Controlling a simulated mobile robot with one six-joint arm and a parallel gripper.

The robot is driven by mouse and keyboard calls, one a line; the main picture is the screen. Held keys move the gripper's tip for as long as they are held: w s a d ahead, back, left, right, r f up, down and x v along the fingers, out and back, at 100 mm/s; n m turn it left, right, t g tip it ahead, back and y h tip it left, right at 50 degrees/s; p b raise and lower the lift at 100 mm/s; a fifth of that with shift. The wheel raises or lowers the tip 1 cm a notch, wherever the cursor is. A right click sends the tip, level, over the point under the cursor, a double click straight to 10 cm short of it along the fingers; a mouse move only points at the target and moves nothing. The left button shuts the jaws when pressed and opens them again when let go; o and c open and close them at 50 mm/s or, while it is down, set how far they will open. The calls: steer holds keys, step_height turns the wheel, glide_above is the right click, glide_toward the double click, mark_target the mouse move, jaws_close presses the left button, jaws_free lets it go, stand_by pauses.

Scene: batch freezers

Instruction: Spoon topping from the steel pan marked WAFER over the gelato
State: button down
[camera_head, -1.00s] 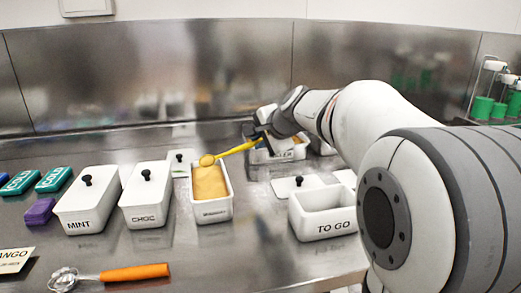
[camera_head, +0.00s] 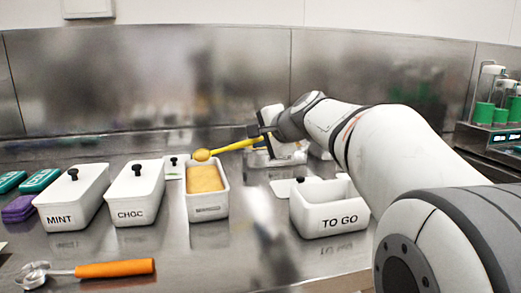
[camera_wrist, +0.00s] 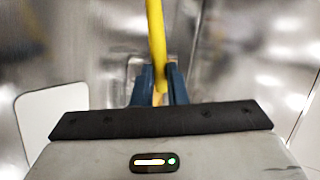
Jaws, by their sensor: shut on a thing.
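My gripper (camera_head: 262,135) is shut on the handle of a yellow spoon (camera_head: 230,148). The spoon's handle also shows between the blue fingers in the wrist view (camera_wrist: 156,45). The spoon's bowl points left, above the far end of an open white tub of yellow-orange gelato (camera_head: 206,180). What the spoon's bowl holds is too small to tell. A steel pan (camera_head: 277,160) stands at the back, right of the gelato tub, partly hidden behind my gripper and arm. Its label cannot be read now.
Lidded white tubs marked MINT (camera_head: 72,197) and CHOC (camera_head: 136,195) stand left of the gelato. An open TO GO tub (camera_head: 328,213) stands to the right. An orange-handled scoop (camera_head: 115,268) lies in front. The counter between gelato and TO GO is clear.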

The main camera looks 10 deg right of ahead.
steer(key=shift+s+f+t+y+b, duration=0.15)
steer(key=shift+f+t+b, duration=0.3)
steer(key=shift+b, duration=2)
steer(key=shift+s+f+t+y+b, duration=0.2)
steer(key=shift+t+b, duration=0.45)
steer(key=shift+b, duration=1.8)
steer(key=shift+w+d+t+y, duration=0.1)
steer(key=shift+t+y, duration=0.25)
steer(key=shift+t, duration=0.05)
